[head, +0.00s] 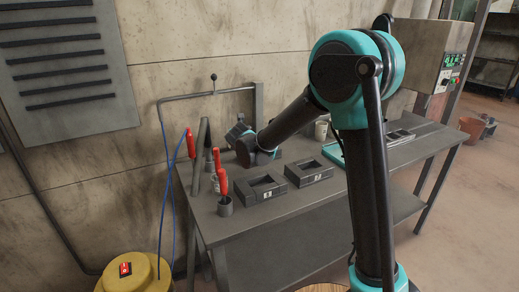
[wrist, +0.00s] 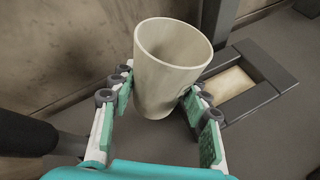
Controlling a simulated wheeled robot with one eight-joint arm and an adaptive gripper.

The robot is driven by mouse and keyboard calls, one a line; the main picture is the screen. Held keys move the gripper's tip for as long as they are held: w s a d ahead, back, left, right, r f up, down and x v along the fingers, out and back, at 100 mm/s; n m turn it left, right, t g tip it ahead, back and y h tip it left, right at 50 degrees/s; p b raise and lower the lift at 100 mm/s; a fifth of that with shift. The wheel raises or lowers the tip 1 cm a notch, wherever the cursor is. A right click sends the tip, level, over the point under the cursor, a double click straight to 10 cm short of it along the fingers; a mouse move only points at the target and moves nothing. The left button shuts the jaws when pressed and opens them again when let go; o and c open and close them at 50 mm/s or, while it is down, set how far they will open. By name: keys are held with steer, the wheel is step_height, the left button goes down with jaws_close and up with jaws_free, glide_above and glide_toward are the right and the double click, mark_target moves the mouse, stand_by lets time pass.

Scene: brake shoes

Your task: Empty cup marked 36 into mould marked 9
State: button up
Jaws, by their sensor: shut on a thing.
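A pale beige cup (wrist: 165,80) is held in my gripper (wrist: 158,92), with the green-padded fingers on either side of it. The cup looks close to upright in the wrist view, its open mouth towards the camera; its contents and any marking cannot be made out. A dark rectangular mould (wrist: 268,66) with a pale beige inside lies to the right of the cup, apart from it. In the head view, two dark moulds, one at the left (head: 247,191) and one at the right (head: 325,172), stand on the bench with small white labels too small to read.
Red-handled tools and a small grey pot (head: 225,207) stand at the left of the grey bench (head: 300,203). Another pale cup (head: 321,131) stands behind, partly hidden by my arm. The bench front is clear.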

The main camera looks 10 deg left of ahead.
steer(key=shift+w+d+r+m+g+y, duration=0.2)
steer(key=shift+d+r+m+g+y, duration=0.05)
steer(key=shift+d+r+m+y, duration=0.2)
steer(key=shift+w+d+r+m+g+y, duration=0.25)
steer(key=shift+d+r+m+y, duration=0.1)
steer(key=shift+d, duration=0.1)
steer(key=shift+f+m+g+y, duration=0.3)
steer(key=shift+f+m+y, duration=0.15)
steer(key=shift+m+y, duration=0.15)
steer(key=shift+f+m+y, duration=0.2)
steer(key=shift+m+y, duration=0.1)
steer(key=shift+m, duration=0.1)
steer(key=shift+r+m+g+y+p, duration=0.4)
steer(key=shift+r+y+p, duration=0.1)
steer(key=shift+y, duration=0.1)
stand_by(0.4)
steer(key=shift+f+m+y+p, duration=0.3)
steer(key=shift+m+y+p, duration=0.1)
steer(key=shift+m+p, duration=0.1)
stand_by(0.6)
steer(key=shift+w+d+r+m+g+y, duration=0.3)
steer(key=shift+d+r+m+g+y, duration=0.1)
steer(key=shift+d+r+m+y, duration=0.15)
stand_by(0.6)
